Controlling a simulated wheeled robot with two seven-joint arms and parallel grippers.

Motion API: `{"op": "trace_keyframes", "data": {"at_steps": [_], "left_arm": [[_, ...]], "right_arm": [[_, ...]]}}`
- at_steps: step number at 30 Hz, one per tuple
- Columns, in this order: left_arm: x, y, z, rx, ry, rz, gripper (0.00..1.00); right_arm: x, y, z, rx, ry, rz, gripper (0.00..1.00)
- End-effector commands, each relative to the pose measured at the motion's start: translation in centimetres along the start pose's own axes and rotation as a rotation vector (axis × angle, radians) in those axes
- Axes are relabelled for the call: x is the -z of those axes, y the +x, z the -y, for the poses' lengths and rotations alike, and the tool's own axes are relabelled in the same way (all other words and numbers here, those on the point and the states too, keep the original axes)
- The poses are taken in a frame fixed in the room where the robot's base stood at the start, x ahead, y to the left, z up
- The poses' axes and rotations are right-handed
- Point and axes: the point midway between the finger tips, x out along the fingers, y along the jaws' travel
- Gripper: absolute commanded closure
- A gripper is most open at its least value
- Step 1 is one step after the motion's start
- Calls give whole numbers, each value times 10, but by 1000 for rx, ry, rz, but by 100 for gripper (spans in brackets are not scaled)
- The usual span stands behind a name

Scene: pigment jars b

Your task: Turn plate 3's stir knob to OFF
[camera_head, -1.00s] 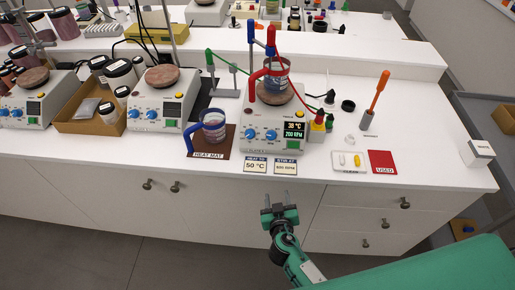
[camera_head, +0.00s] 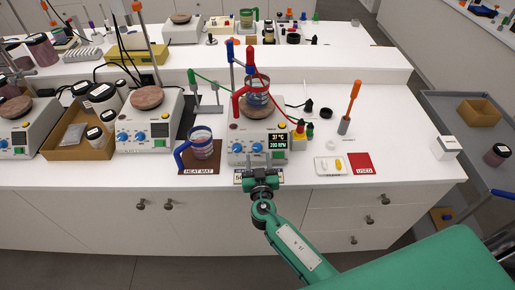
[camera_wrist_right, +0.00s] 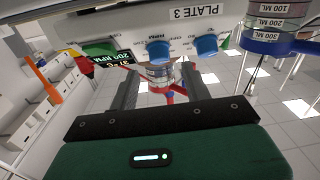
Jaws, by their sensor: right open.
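Plate 3 (camera_head: 258,130) is a white hotplate at the bench's front edge, with a dark display (camera_head: 278,141) that seems to read 37 °C and 200 RPM. Its stir knob (camera_head: 257,147) is the right one of two blue knobs in the head view; it also shows in the right wrist view (camera_wrist_right: 158,50), by the RPM lettering. My right gripper (camera_head: 259,172) is open and empty just in front of the plate's front panel, below the knobs. In the right wrist view its fingers (camera_wrist_right: 160,82) point toward the stir knob, apart from it. The knob's pointer is too small to read.
A beaker with a red holder (camera_head: 257,93) stands on plate 3. A blue-handled beaker (camera_head: 201,146) sits on the brown heat mat (camera_head: 187,167) to the left. A pill tray (camera_head: 321,167) and red USED card (camera_head: 360,163) lie right. Small cards at the front edge are partly hidden.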

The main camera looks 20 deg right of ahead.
Motion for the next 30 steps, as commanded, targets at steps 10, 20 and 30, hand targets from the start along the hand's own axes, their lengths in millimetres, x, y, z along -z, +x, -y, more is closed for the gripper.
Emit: {"op": "trace_keyframes", "data": {"at_steps": [10,20,30], "left_arm": [[0,-15,2,2,-2,3,64],[-1,-15,2,2,-2,3,64],[-1,-15,2,1,-1,4,64]], "right_arm": [[0,34,0,0,-1,1,51],[-1,36,0,0,0,1,51],[-1,36,0,1,-1,1,96]]}}
